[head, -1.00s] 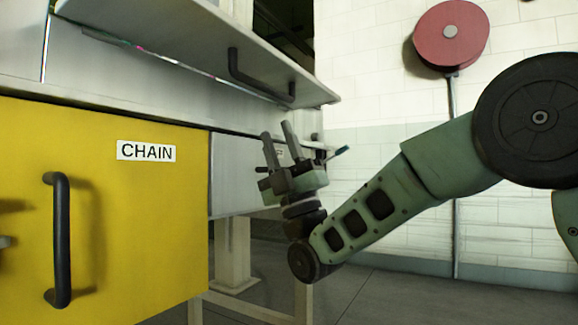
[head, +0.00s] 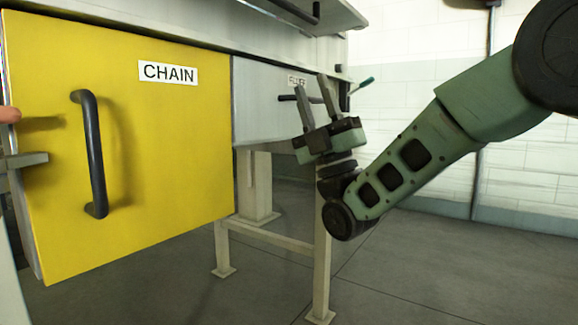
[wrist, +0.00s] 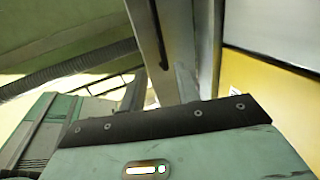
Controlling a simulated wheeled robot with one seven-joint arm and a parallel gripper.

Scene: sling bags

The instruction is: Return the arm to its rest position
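My gripper (head: 315,88) is at the right of the yellow panel in the head view, with its fingers pointing up. The two fingers stand apart with nothing seen between them. My green arm (head: 410,155) reaches in from the right and is bent at the wrist. The fingers overlap the white drawer front in the picture; whether they touch it I cannot tell. In the wrist view the green gripper body fills the bottom, and a grey finger (wrist: 150,45) rises from it.
A yellow panel (head: 150,200) labelled CHAIN has a black handle (head: 93,155). A white drawer front (head: 262,120) with a partly covered label is beside it. A raised flap (head: 335,15) is above. Bench legs (head: 321,270) stand below. Open floor (head: 430,275) lies at the lower right.

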